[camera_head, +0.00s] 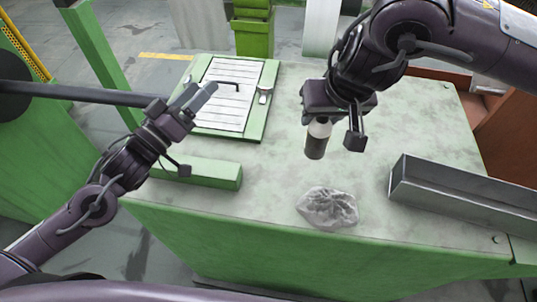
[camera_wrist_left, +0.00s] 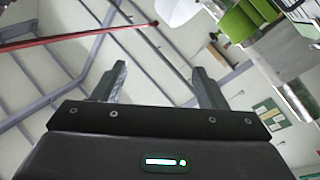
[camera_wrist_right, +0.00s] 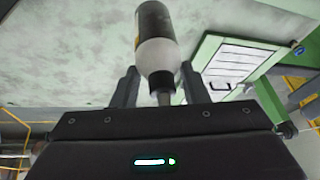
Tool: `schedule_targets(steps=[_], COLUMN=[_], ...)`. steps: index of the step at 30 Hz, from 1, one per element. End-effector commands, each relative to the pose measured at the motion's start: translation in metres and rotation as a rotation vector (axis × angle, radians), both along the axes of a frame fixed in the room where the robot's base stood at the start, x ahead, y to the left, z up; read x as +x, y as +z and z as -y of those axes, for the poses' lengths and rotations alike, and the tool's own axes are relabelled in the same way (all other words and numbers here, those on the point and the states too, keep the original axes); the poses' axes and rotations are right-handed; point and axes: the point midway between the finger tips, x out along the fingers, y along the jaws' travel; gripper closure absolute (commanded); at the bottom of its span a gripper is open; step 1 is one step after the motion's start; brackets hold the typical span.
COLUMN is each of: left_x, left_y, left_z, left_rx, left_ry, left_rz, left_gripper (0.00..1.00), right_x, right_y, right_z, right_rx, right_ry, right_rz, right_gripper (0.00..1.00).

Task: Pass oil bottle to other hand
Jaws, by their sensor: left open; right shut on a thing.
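The oil bottle (camera_head: 316,147) has a dark body and a pale upper part, and hangs roughly upright above the green table (camera_head: 272,180). My right gripper (camera_head: 320,118) is shut on its upper end. In the right wrist view the bottle (camera_wrist_right: 156,50) stands out beyond the fingers, with its narrow neck between them. My left gripper (camera_head: 203,97) is open and empty, to the left of the bottle and well apart from it. In the left wrist view its two fingers (camera_wrist_left: 155,82) are spread, with only the ceiling and room behind them.
A crumpled grey rag (camera_head: 328,208) lies on the table below the bottle. A long grey metal channel (camera_head: 455,195) lies at the right. A green-framed slatted panel (camera_head: 232,95) lies at the back left, and a green block (camera_head: 215,173) is near the left edge. The table's middle is clear.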

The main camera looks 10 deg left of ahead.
Motion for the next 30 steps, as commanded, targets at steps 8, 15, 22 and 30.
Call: schedule_targets(steps=[8,15,22,30], left_x=[-0.063,-0.079,-0.084,-0.059], left_y=[0.000,-0.042,-0.057,-0.056], left_z=[0.094,0.144,0.162,0.194], left_rx=[0.092,0.424,0.543,0.542], left_ry=[-0.214,-0.332,-0.385,-0.384], left_rz=[0.167,0.187,0.209,0.211], left_gripper=[0.34,0.34,0.34,0.34], right_x=[0.000,0.000,0.000,0.000], right_y=[0.001,0.001,0.000,0.000], right_z=[0.000,0.000,0.000,0.000], right_rx=[0.000,0.000,0.000,0.000], right_ry=[0.000,0.000,0.000,0.000], right_rz=[0.001,0.001,0.001,0.001], right_gripper=[0.86,0.86,0.86,0.86])
